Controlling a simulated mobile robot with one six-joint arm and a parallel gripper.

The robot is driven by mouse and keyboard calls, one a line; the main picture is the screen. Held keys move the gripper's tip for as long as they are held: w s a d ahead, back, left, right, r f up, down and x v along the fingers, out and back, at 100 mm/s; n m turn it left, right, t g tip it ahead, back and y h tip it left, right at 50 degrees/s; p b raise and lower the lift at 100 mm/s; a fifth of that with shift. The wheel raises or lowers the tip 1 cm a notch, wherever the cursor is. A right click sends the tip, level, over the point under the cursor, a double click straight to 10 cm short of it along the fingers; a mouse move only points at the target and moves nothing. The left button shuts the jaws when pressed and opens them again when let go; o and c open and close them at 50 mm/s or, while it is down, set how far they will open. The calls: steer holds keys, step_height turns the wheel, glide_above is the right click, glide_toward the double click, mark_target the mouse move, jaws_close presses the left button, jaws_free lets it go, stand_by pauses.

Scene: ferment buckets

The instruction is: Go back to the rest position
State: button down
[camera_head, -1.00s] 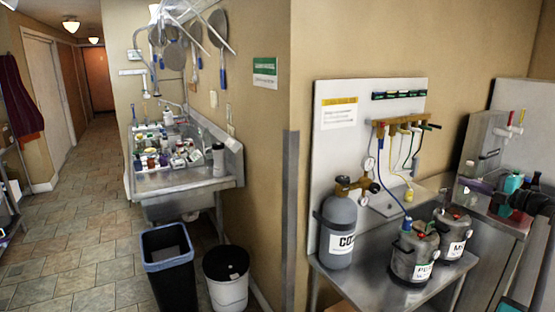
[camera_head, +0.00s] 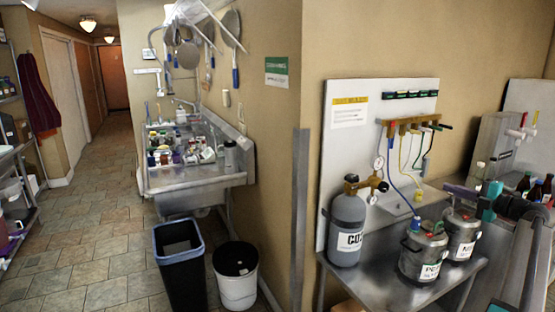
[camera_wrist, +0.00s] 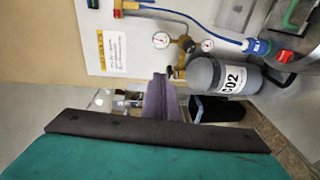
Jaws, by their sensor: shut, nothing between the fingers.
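My gripper (camera_head: 458,191) shows at the right of the head view, with purple fingers and a teal body on my dark arm. It is in front of the metal counter, near the two kegs. In the wrist view, the purple fingers (camera_wrist: 160,92) are together, with nothing held between them. They point toward the wall panel and the grey CO2 cylinder (camera_wrist: 225,78), which lies beyond and to the right of the fingers.
The CO2 cylinder (camera_head: 346,229) and two steel kegs (camera_head: 422,252) (camera_head: 461,236) stand on the metal table. Bottles (camera_head: 537,189) stand at the right. A black bin (camera_head: 181,268) and a white bucket (camera_head: 236,277) stand below the sink (camera_head: 195,178). The tiled floor (camera_head: 90,258) at left is clear.

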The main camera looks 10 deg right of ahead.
steer(key=w+a+f+y, duration=0.1)
steer(key=w+a+f, duration=0.4)
steer(key=a+f, duration=0.45)
steer(key=w+a+f+m+g+y, duration=0.15)
steer(key=w+a+f, duration=0.4)
steer(key=a, duration=0.75)
steer(key=w+a+f+y, duration=0.2)
steer(key=w+a+f, duration=0.3)
steer(key=a+f, duration=0.5)
steer(key=s+a+f+m+t+h, duration=0.15)
steer(key=a+f+m+h, duration=0.65)
steer(key=a+f, duration=1.05)
steer(key=s+a+f+m+g+h, duration=0.2)
steer(key=s+f+m+g, duration=0.25)
steer(key=s+f, duration=0.8)
steer(key=s+a+f+m+g+h, duration=0.25)
steer(key=s+f+m+g, duration=0.2)
steer(key=s+f, duration=0.8)
steer(key=s+f+m+g, duration=0.25)
steer(key=s+g, duration=0.35)
steer(key=s, duration=1.1)
steer(key=s+a+r+g+y, duration=0.1)
steer(key=s+a+r+g, duration=0.1)
steer(key=s, duration=0.5)
steer(key=s+a+r+g, duration=0.2)
steer(key=s+g, duration=0.2)
steer(key=s, duration=0.3)
steer(key=shift+m+g+y, duration=0.4)
